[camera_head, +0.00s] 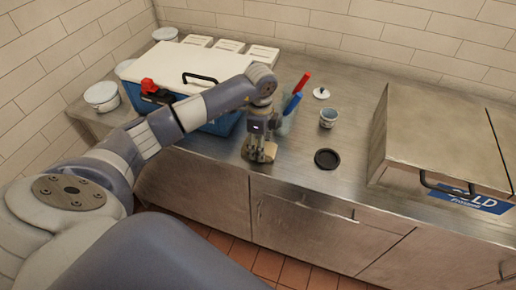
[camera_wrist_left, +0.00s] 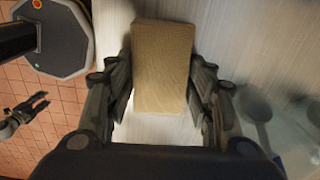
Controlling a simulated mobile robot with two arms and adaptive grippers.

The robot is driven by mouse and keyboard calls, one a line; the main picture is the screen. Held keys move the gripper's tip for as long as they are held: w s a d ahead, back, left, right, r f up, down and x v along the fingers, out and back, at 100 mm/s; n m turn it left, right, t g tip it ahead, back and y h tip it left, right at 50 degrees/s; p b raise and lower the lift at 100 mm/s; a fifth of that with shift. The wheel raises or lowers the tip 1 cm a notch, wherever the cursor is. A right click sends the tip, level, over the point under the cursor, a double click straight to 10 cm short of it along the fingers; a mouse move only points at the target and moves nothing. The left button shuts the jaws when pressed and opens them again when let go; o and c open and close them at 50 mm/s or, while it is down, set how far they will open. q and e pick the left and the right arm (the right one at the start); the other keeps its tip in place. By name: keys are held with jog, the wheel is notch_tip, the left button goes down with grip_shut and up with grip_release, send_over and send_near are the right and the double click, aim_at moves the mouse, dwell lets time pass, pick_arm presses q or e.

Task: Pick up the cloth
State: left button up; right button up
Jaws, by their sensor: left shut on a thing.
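The cloth (camera_wrist_left: 163,65) looks like a tan, folded rectangular block in the left wrist view. It sits between the fingers of my left gripper (camera_wrist_left: 160,105), which is shut on it from both sides. In the head view my left gripper (camera_head: 260,153) points down at the steel counter, near its front edge, and mostly hides the cloth. I cannot tell whether the cloth touches the counter. My right gripper (camera_wrist_left: 40,104) shows small at the left of the left wrist view, over the floor, with its fingers apart and empty.
A blue cooler with a white lid (camera_head: 205,66) stands behind my left arm. A clear container with red and blue handles (camera_head: 290,112) is right behind the gripper. A black disc (camera_head: 327,158), a small cup (camera_head: 328,117) and a steel cold box (camera_head: 440,140) are to the right.

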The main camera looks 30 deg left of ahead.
pick_arm(q)
jog(key=shift+r+b, duration=0.3)
jog(key=shift+r, duration=0.1)
notch_tip(320, 180, up, 2)
jog(key=shift+w+r+b, duration=0.1)
jog(key=shift+b, duration=0.55)
jog(key=s+d+r+b, duration=0.2)
jog(key=s+d+b, duration=0.1)
jog(key=s+d, duration=0.8)
jog(key=shift+d, duration=0.45)
jog(key=o, duration=0.4)
jog(key=shift+w, duration=0.1)
jog(key=c, duration=0.4)
